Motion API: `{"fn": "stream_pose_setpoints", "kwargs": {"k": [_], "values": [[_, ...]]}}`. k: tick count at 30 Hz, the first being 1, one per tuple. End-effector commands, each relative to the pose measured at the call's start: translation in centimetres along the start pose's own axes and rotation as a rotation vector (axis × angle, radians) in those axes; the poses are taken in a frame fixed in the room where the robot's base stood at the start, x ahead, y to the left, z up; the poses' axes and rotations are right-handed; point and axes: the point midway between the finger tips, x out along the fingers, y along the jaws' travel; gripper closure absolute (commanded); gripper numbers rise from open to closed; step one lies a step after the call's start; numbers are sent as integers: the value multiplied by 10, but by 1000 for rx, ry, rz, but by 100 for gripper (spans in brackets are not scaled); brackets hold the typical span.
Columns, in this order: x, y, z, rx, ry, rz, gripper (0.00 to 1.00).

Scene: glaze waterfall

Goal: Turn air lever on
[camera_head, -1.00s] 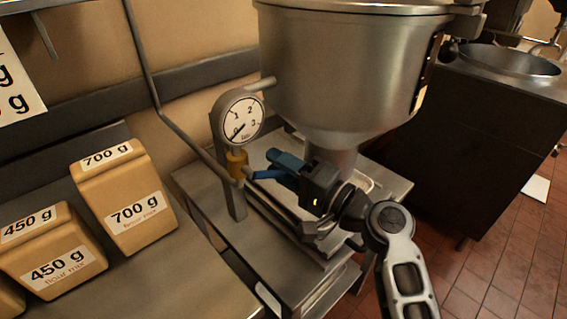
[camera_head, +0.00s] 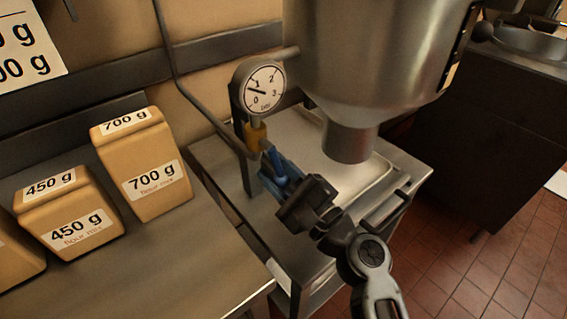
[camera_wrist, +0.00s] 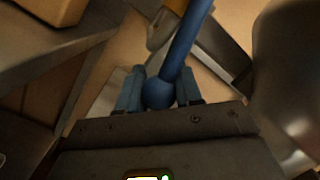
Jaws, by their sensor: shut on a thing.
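The blue air lever (camera_head: 268,158) sticks out from the brass valve (camera_head: 255,137) on the grey pipe below the round gauge (camera_head: 262,88). The gauge needle points up and left, at about 1. My gripper (camera_head: 281,178) is at the lever's outer end, with its blue fingers around it. In the wrist view the lever (camera_wrist: 186,45) comes down to a round blue knob (camera_wrist: 158,93), which sits between my two fingers (camera_wrist: 159,90). The fingers are shut on the knob. In the head view my fingers partly hide the lever's end.
A steel hopper (camera_head: 370,60) hangs just right of my gripper, over a steel stand (camera_head: 222,165). Flour mix boxes marked 700 g (camera_head: 143,165) and 450 g (camera_head: 68,215) stand on the bench at left. A dark cabinet (camera_head: 460,140) stands at right.

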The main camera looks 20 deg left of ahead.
Motion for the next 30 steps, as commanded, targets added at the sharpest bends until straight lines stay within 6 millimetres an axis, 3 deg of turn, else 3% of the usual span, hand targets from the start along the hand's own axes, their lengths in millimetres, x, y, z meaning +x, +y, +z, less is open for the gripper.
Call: {"fn": "stream_pose_setpoints", "kwargs": {"k": [6,24,25,30], "values": [[-1,11,4,82,10,-5,100],[-1,13,6,117,13,-11,100],[-1,13,6,117,13,-11,63],[0,11,6,117,13,-14,47]]}}
